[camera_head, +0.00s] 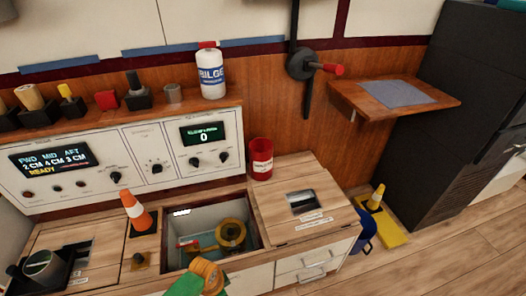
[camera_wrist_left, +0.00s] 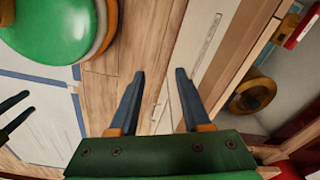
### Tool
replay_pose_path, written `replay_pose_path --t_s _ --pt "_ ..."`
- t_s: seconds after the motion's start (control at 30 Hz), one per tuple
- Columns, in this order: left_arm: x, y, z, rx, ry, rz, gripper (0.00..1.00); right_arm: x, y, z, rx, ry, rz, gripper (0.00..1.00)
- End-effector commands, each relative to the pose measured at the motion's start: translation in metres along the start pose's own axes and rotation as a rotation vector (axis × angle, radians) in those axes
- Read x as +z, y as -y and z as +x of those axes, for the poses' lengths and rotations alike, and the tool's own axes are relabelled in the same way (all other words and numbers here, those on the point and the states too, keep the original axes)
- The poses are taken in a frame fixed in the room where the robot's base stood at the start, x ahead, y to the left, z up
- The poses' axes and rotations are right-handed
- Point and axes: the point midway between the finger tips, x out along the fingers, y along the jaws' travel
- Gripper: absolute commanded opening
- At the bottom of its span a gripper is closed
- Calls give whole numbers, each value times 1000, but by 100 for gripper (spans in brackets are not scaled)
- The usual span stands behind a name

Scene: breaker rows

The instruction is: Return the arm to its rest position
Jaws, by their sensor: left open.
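My left gripper (camera_wrist_left: 160,90) is open in the left wrist view, its two dark fingers apart with nothing between them. Behind the fingers are wooden planks and a pale panel. Two dark prongs at that view's left edge look like fingers of my other gripper; how they stand is unclear. In the head view a green and orange part of my arm shows at the bottom, in front of the open bin (camera_head: 258,242); no fingers show there.
The bin holds a yellow roll (camera_head: 230,234). An orange cone (camera_head: 136,212) stands left of it, a red can (camera_head: 261,158) behind it. A white bilge bottle (camera_head: 211,72) is on the shelf. A wooden wall shelf (camera_head: 440,92) juts out at right.

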Motion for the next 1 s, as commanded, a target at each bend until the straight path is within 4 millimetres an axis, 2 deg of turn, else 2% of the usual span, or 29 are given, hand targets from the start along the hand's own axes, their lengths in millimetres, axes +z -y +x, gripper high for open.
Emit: replay_pose_path --t_s 0.03,0.1,0.27,0.4,0.6,0.73,0.77,0.8,1.0 --pt "10 -8 20 2 -2 -45 48 1 0 9 0 0 0 65" --pt "26 -18 42 -3 -8 -122 48 2 0 17 0 0 1 65" --pt "68 -46 90 -20 -18 -297 48 3 0 33 1 0 1 65" --pt "110 -77 125 -37 -18 -440 48 5 0 47 1 0 2 65" --pt "172 -127 161 -60 -12 -622 48 7 -1 66 3 0 2 65" --pt "212 -162 175 -70 -4 -722 48 8 -2 77 6 -1 2 65" --pt "220 -170 178 -72 -3 -743 48 8 -2 80 6 -1 1 65" --pt "216 -167 148 -76 -11 -744 48 5 -3 50 7 -1 1 65" --pt "209 -166 79 -73 -10 -739 48 -1 -5 -18 7 -1 0 65"
